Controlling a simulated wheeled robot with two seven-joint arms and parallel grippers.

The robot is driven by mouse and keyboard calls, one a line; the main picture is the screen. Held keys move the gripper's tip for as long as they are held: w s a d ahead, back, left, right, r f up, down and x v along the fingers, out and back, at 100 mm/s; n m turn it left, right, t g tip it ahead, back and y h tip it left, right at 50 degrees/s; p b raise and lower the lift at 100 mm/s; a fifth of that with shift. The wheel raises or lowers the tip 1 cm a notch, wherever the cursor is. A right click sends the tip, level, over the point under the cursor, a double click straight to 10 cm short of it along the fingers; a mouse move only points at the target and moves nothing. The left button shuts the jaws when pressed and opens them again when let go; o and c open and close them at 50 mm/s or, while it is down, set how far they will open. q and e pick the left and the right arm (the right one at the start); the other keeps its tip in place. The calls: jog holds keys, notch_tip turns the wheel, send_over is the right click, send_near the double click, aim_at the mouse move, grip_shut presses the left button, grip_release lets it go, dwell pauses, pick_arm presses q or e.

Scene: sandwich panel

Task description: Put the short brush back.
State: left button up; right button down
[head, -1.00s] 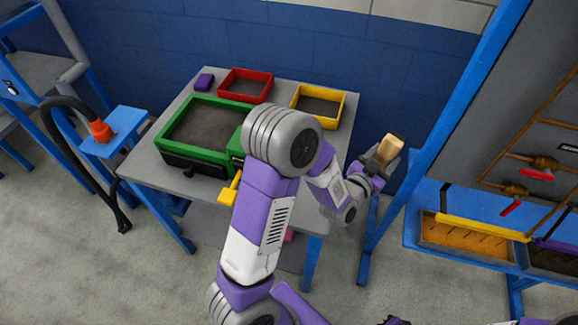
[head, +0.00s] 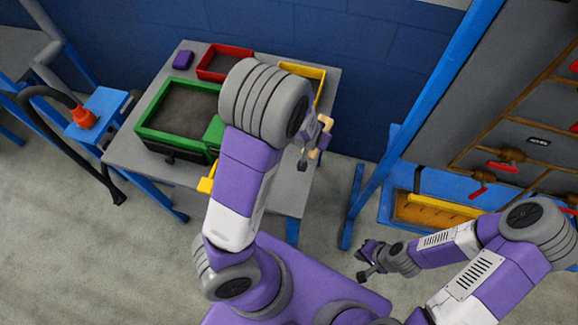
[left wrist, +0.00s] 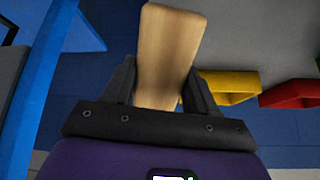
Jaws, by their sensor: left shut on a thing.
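My left gripper (head: 316,143) is beyond its own arm, over the right edge of the table. It is shut on a pale wooden piece (head: 325,132), which I take to be the short brush; no bristles show. In the left wrist view the wooden piece (left wrist: 168,45) stands out between the two dark fingers (left wrist: 160,85) of the gripper. My right gripper (head: 366,262) is at the lower right, in front of the rack, empty, with its fingers apart.
The grey table (head: 125,150) bears a green tray (head: 145,127), a red tray (head: 225,50), a yellow tray (head: 318,78) and a purple block (head: 183,60). A blue-framed rack (head: 378,185) with a yellow-edged bin (head: 440,206) stands right. An orange-nozzled hose (head: 82,117) is left.

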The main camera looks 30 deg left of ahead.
pick_arm(q)
jog(key=s+a+r+n+g+p, duration=0.35)
jog(key=s+g+p, duration=0.2)
jog(key=s, duration=0.45)
jog(key=g+b, duration=0.1)
jog(key=b, duration=0.1)
send_over(289, 173)
jog(key=shift+m, duration=0.25)
notch_tip(289, 173, down, 5)
jog(key=shift+f, duration=0.2)
jog(key=shift+f+b, duration=0.55)
jog(key=shift+f, duration=1.65)
jog(key=shift+c, duration=0.3)
jog(key=o, duration=1)
jog(key=shift+r, duration=0.1)
notch_tip(289, 173, up, 12)
jog(key=p, duration=0.3)
